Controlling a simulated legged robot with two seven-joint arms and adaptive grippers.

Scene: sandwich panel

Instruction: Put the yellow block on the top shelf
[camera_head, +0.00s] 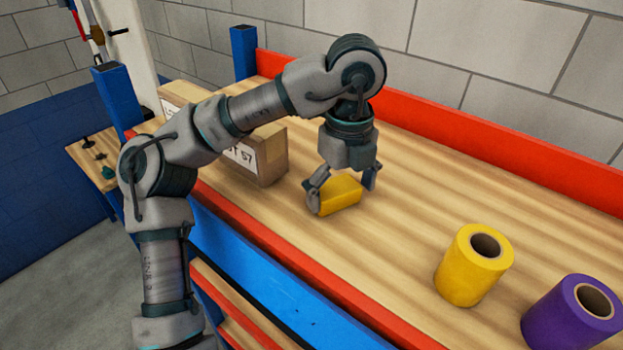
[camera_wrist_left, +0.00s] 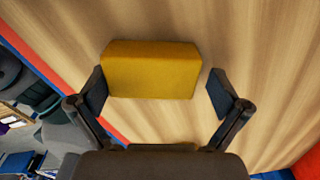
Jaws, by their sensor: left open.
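The yellow block (camera_head: 341,195) lies on the wooden top shelf (camera_head: 420,215), near the middle. My left gripper (camera_head: 342,192) points down over it, with one finger on either side of the block. In the left wrist view the yellow block (camera_wrist_left: 152,69) lies between the fingertips of the open left gripper (camera_wrist_left: 160,92). The left finger is close to or touching the block's end; a gap shows between the block and the right finger. My right gripper is not in view.
A cardboard box (camera_head: 258,155) with a label stands left of the block, behind my left arm. A yellow roll (camera_head: 468,270) and a purple roll (camera_head: 565,318) stand at the right. Red rails (camera_head: 500,146) edge the shelf. Bare wood lies between block and rolls.

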